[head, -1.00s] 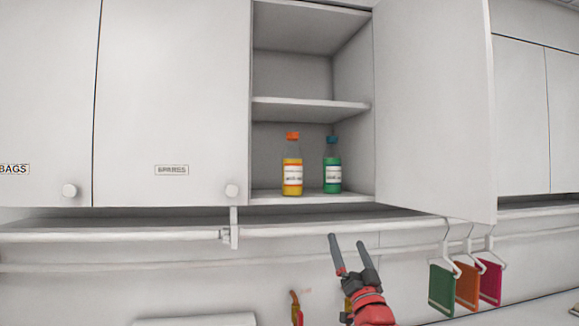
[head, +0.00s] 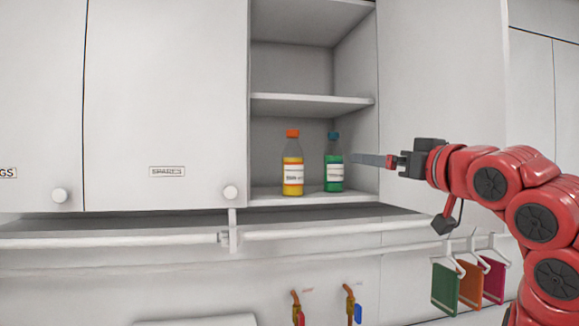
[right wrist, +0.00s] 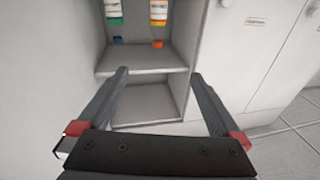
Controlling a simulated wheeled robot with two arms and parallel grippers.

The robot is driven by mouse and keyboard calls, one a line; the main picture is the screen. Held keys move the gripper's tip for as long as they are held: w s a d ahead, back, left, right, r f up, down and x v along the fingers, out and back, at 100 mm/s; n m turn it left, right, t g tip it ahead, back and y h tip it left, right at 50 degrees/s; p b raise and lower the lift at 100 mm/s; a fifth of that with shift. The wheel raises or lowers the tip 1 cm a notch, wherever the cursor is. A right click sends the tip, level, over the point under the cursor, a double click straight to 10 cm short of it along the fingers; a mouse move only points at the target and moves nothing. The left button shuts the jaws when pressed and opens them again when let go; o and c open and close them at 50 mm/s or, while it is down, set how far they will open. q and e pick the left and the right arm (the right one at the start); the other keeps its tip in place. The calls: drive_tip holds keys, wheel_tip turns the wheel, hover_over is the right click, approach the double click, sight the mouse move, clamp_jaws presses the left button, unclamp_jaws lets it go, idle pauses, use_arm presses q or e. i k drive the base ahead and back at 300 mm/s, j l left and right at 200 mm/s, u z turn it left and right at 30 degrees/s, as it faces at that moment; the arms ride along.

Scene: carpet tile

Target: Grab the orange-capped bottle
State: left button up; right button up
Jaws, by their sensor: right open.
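The orange-capped bottle (head: 292,165), with yellow-orange contents and a white label, stands upright on the cabinet's bottom shelf. A teal-capped bottle (head: 333,166) with green contents stands just right of it. My right gripper (head: 354,158) comes in from the right at bottle height, fingers pointing left, apart from both bottles. In the right wrist view, which looks upside down, my right gripper (right wrist: 160,73) is open and empty. The orange-capped bottle (right wrist: 158,14) and the teal-capped bottle (right wrist: 114,14) are partly cut off at the top edge there. My left gripper is not in view.
The cabinet's middle shelf (head: 310,105) is above the bottles. Its open door (head: 440,80) stands behind my right arm. A closed door (head: 165,100) is on the left.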

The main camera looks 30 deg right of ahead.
sight(292, 156)
drive_tip(key=i+l, duration=0.1)
drive_tip(key=i, duration=0.75)
